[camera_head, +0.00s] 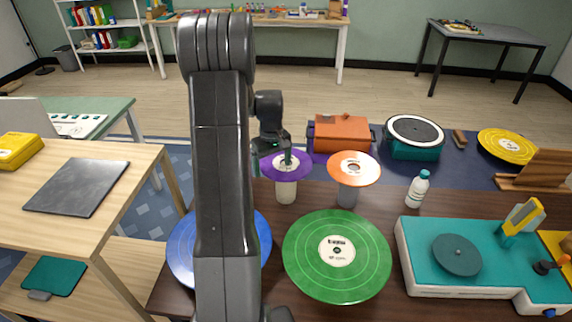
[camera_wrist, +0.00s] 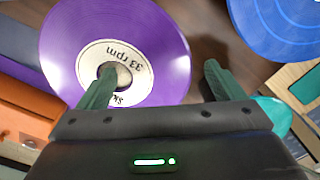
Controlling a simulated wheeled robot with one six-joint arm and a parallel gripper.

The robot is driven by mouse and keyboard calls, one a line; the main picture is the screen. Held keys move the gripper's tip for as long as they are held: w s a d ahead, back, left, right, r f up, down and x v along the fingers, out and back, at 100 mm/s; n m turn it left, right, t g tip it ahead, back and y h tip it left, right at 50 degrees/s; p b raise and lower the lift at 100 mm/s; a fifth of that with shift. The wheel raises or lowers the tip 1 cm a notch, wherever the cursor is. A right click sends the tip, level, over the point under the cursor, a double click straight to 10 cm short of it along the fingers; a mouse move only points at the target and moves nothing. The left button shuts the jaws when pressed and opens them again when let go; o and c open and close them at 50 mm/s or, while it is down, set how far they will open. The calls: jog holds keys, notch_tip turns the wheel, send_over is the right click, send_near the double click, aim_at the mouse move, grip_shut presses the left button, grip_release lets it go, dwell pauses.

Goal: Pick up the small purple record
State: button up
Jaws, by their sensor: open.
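The small purple record (camera_head: 268,165) has a white label and lies flat on top of a pale cylindrical stand (camera_head: 286,193), near the middle of the dark table. In the wrist view the purple record (camera_wrist: 165,40) fills the upper left. My gripper (camera_head: 287,158) is open and empty at the record. In the wrist view my gripper (camera_wrist: 165,70) has its left finger over the white label and its right finger just outside the record's right edge. The rim shows between the fingers. I cannot tell whether either finger touches it.
An orange record (camera_head: 354,178) on a similar stand is close on the right. A green record (camera_head: 337,277) and a blue record (camera_head: 180,255) lie in front. An orange case (camera_head: 340,133) is behind. A white bottle (camera_head: 417,190) and a teal turntable (camera_head: 420,260) stand right.

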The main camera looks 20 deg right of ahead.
jog(key=c, duration=1.1)
notch_tip(320, 180, up, 10)
jog(key=p, duration=0.6)
jog(key=shift+p, duration=0.35)
